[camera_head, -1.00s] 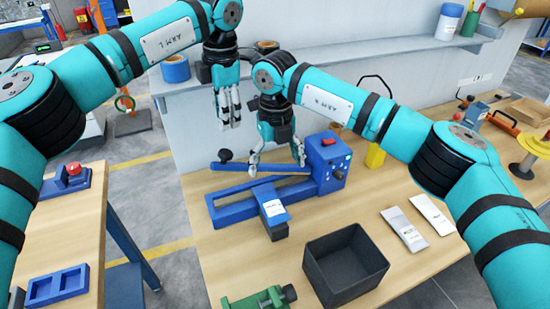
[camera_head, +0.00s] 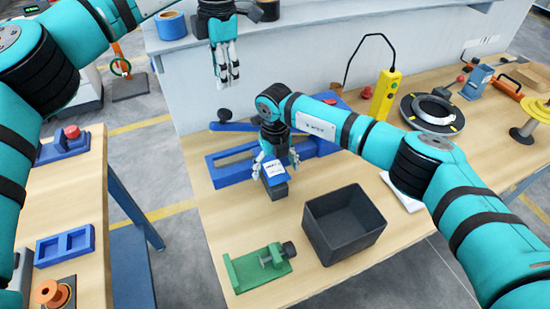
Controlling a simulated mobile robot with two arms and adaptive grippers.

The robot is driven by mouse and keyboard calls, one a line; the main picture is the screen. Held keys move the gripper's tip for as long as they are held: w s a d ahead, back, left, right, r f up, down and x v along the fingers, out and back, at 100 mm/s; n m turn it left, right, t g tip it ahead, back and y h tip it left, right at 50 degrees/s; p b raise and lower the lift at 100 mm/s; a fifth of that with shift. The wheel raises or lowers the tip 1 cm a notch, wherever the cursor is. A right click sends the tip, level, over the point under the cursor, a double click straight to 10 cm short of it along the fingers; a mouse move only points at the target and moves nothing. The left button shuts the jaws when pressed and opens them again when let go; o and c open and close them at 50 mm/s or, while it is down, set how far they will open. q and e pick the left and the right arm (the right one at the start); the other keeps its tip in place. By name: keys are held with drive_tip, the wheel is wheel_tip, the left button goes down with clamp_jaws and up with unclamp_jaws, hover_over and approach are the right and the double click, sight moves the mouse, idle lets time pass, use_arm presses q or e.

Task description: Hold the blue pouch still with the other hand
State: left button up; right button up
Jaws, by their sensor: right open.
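The small blue pouch (camera_head: 275,174) with a white label lies on a dark block at the front of the blue sealer-like machine (camera_head: 222,176). My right gripper (camera_head: 276,170) is open and points down over the pouch, with fingers on its left and right sides. Whether the fingers touch it I cannot tell. My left gripper (camera_head: 226,78) hangs fingers down above the back of the table, apart from the pouch. Its fingers look close together, and I see nothing held in it. My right arm hides part of the machine.
An empty dark bin (camera_head: 345,222) stands right of the pouch, and a green clamp fixture (camera_head: 257,266) is in front. A yellow pendant (camera_head: 384,95) and a black ring (camera_head: 432,112) are at the back right. A side table (camera_head: 88,180) stands left across a gap.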

drive_tip(key=c, duration=1.3)
idle(0.4)
